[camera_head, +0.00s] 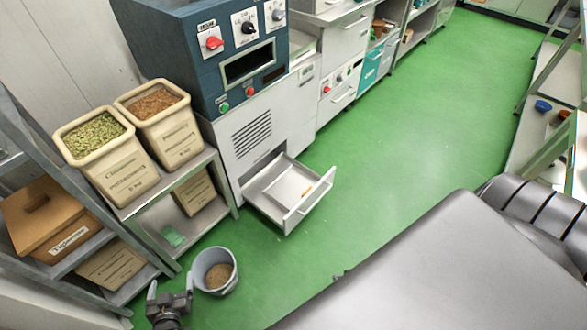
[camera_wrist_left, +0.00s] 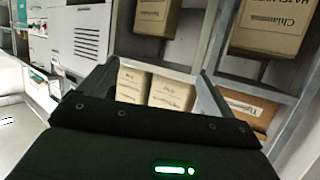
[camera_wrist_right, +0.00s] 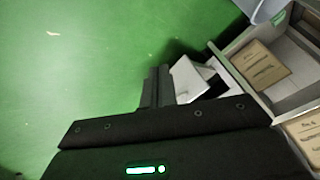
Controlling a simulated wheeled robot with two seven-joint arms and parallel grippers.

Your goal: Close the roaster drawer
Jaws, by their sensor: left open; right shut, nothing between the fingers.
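The roaster drawer (camera_head: 285,195) is a pale metal tray pulled out low from the front of the blue and white roaster (camera_head: 243,85). A small orange mark shows inside it. My left gripper (camera_head: 170,290) is open and empty, low beside the bucket and apart from the drawer; its spread fingers also show in the left wrist view (camera_wrist_left: 150,88). My right gripper (camera_wrist_right: 158,85) is shut and empty over the floor. A white piece beside its fingers may be part of the drawer; contact cannot be told. The head view does not show my right gripper.
A grey bucket (camera_head: 215,271) with brown contents stands on the floor between my left gripper and the drawer. A metal shelf (camera_head: 142,205) with labelled bins stands left of the roaster. Green floor (camera_head: 400,130) is clear right of the drawer.

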